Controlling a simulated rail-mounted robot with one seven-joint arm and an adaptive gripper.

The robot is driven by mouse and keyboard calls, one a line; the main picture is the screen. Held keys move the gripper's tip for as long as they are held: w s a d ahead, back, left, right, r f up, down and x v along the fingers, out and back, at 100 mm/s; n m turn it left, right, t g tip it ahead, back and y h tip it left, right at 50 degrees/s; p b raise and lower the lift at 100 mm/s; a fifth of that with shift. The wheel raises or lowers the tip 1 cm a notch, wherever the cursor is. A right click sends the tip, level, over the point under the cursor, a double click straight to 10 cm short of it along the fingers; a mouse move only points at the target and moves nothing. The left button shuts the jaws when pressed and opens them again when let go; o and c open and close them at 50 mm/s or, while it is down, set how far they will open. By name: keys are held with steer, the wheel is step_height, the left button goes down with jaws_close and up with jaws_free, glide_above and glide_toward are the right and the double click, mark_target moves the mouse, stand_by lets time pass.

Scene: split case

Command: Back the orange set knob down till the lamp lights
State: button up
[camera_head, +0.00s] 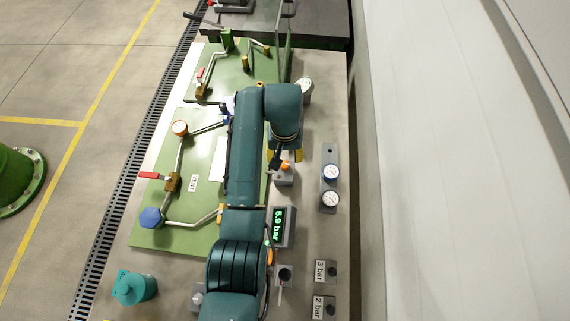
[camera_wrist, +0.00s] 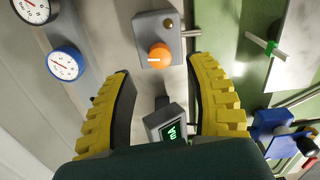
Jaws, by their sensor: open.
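The orange set knob (camera_head: 285,166) sits on a small grey box (camera_head: 284,179) on the bench. In the wrist view the knob (camera_wrist: 160,56) has a short white mark, and a small dull brown lamp (camera_wrist: 169,23) is on the same box; it looks unlit. My gripper (camera_wrist: 159,70) is open, its two yellow-padded fingers spread on either side below the knob, apart from it and with nothing between them. In the head view my gripper (camera_head: 279,158) is mostly hidden by my arm. The display (camera_head: 279,226) reads 5.9 bar in green.
Two round gauges (camera_head: 330,185) stand on a grey plate right of the knob. Blocks labelled 3 bar (camera_head: 325,271) and 2 bar (camera_head: 324,306) lie nearer. A green panel with pipes and a red-handled valve (camera_head: 172,180) is at left. Bare bench lies between box and gauges.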

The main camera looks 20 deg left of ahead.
mark_target(285, 164)
step_height(285, 164, down, 6)
steer(key=shift+r+b, duration=0.25)
steer(key=shift+b, duration=0.1)
jaws_close()
